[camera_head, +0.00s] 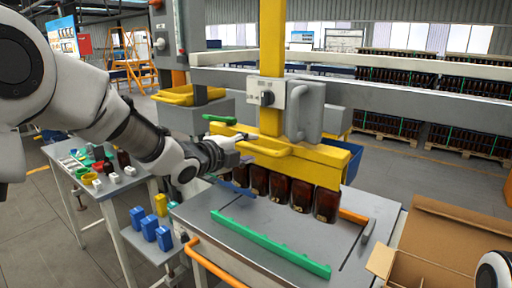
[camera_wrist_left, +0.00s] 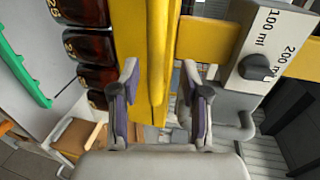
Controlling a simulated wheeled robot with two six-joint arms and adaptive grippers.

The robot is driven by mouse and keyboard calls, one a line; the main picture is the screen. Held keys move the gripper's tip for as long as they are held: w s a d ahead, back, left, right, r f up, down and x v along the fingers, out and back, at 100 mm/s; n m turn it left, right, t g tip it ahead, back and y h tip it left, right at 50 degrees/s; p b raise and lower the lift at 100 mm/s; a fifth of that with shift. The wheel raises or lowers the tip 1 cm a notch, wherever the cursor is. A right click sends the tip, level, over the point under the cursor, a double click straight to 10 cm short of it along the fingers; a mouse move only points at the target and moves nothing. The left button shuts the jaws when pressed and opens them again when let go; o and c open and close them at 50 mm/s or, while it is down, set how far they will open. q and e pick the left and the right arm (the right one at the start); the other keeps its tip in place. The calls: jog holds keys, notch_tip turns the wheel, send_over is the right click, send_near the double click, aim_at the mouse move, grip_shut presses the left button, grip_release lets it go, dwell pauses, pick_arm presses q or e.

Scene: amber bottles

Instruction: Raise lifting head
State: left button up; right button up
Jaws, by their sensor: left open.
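The yellow lifting head (camera_head: 318,165) is a wide beam on a yellow post (camera_head: 272,60), low over a row of amber bottles (camera_head: 301,194) on the grey table. A yellow handle (camera_head: 268,147) projects from its front. My left gripper (camera_head: 238,146) is at the handle's left end. In the left wrist view my left gripper (camera_wrist_left: 158,100) is open, with a finger on each side of a yellow bar (camera_wrist_left: 150,70). I cannot tell whether the fingers touch it. The bottles (camera_wrist_left: 88,48) stand to the left there. My right gripper is out of view.
A green rail (camera_head: 270,243) and orange bars (camera_head: 213,263) edge the grey table (camera_head: 190,212). An open cardboard box (camera_head: 430,262) stands at the right. Blue and yellow blocks (camera_head: 149,228) and a side table (camera_head: 112,188) are at the left. A dial box (camera_wrist_left: 262,60) is right of the gripper.

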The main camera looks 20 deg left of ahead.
pick_arm(q)
jog(key=v, duration=0.8)
jog(key=shift+s+d, duration=0.1)
jog(key=shift+r, duration=0.1)
